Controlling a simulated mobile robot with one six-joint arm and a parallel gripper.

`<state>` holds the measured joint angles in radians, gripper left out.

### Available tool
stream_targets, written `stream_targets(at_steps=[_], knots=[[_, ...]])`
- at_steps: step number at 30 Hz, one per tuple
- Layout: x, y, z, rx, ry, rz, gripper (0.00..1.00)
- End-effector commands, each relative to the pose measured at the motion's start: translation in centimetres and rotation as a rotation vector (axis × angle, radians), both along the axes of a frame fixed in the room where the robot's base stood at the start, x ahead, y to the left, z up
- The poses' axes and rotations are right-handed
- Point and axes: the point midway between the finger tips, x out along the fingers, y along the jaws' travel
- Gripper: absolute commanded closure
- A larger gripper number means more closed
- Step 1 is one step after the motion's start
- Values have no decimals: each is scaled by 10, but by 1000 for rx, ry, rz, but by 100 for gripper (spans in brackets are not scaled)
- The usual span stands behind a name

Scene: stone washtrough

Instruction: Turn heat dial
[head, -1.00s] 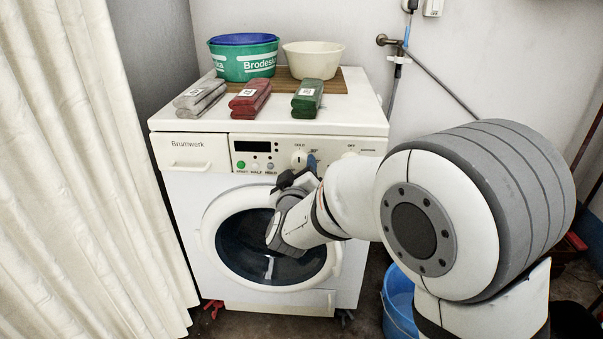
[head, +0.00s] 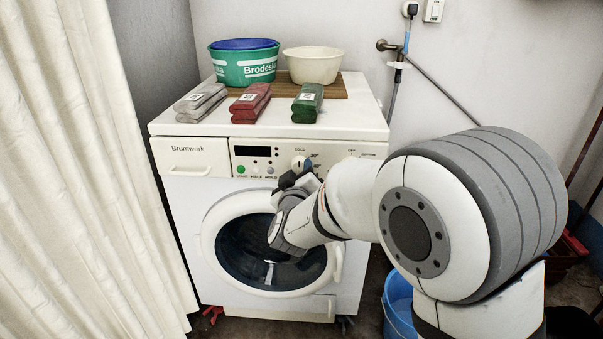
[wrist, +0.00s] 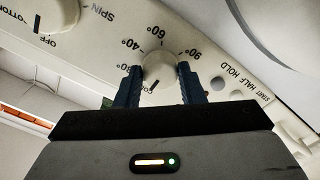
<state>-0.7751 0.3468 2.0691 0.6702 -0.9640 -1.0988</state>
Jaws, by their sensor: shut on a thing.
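The heat dial (wrist: 158,66) is a round white knob with 40°, 60° and 90° printed around it. A short dark mark shows on its lower edge in the wrist view. My gripper (wrist: 160,84) has one blue finger on each side of the dial and is shut on it. In the head view the dial (head: 299,162) sits on the control panel, and my gripper (head: 306,172) reaches it from below right. My fingers and wrist partly hide the dial's surroundings there.
A second knob, marked SPIN (wrist: 55,12), is beside the dial. The washing machine (head: 180,225) carries a green tub (head: 240,68), a cream bowl (head: 313,66) and several wrapped bars. A curtain (head: 85,170) hangs left; a blue bucket (head: 400,305) stands right.

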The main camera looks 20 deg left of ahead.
Motion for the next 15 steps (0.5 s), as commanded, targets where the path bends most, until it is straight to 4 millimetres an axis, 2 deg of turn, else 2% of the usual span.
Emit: stream_targets(at_steps=[1, 8, 15], knots=[[0, -5, 0, 1, 0, -5, 87], [1, -1, 0, 33, 7, -9, 87], [2, 0, 0, 163, 36, -8, 87]])
